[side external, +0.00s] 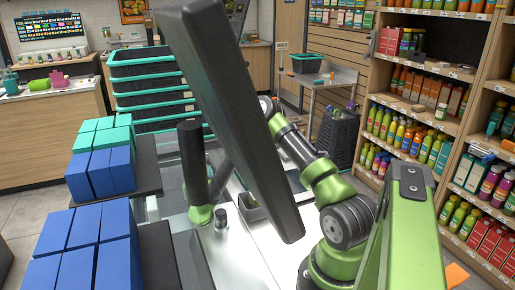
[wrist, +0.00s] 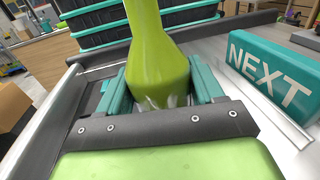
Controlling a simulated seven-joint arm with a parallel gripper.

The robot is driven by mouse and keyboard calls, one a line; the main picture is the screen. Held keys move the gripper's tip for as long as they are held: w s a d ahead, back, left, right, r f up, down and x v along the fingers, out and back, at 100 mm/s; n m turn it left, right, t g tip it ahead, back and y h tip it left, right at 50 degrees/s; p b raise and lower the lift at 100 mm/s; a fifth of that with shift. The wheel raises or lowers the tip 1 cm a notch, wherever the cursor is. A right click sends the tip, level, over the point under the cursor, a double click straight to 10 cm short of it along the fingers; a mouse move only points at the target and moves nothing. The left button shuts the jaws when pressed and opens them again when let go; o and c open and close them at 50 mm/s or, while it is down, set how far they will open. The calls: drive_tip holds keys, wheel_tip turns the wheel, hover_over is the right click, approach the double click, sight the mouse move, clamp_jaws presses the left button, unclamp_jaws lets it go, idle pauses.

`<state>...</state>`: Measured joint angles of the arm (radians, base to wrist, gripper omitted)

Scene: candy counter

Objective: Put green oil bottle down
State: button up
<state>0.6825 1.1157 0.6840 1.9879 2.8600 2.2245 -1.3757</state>
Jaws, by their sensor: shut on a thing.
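The green oil bottle (wrist: 155,55) fills the middle of the wrist view. It is yellow-green and its upper part runs out of the top of the frame. My gripper (wrist: 160,88) has its teal fingers on either side of the bottle and is shut on it. The bottle's lower end is hidden behind the dark gripper body, so I cannot tell whether it touches the counter. In the side view a large dark panel blocks much of the work area, and I cannot make out the gripper or bottle clearly there.
A teal NEXT bar (wrist: 278,72) lies on the metal counter to the right. Dark baskets with teal rims (side external: 152,77) are stacked behind. Blue boxes (side external: 80,240) stand at the left, with teal boxes (side external: 103,130) behind. The dark panel (side external: 228,110) rises in front; stocked shelves (side external: 420,105) line the right.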

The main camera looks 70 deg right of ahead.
drive_tip(key=shift+f, duration=1.65)
drive_tip(key=o, duration=1.5)
drive_tip(key=shift+f, duration=0.15)
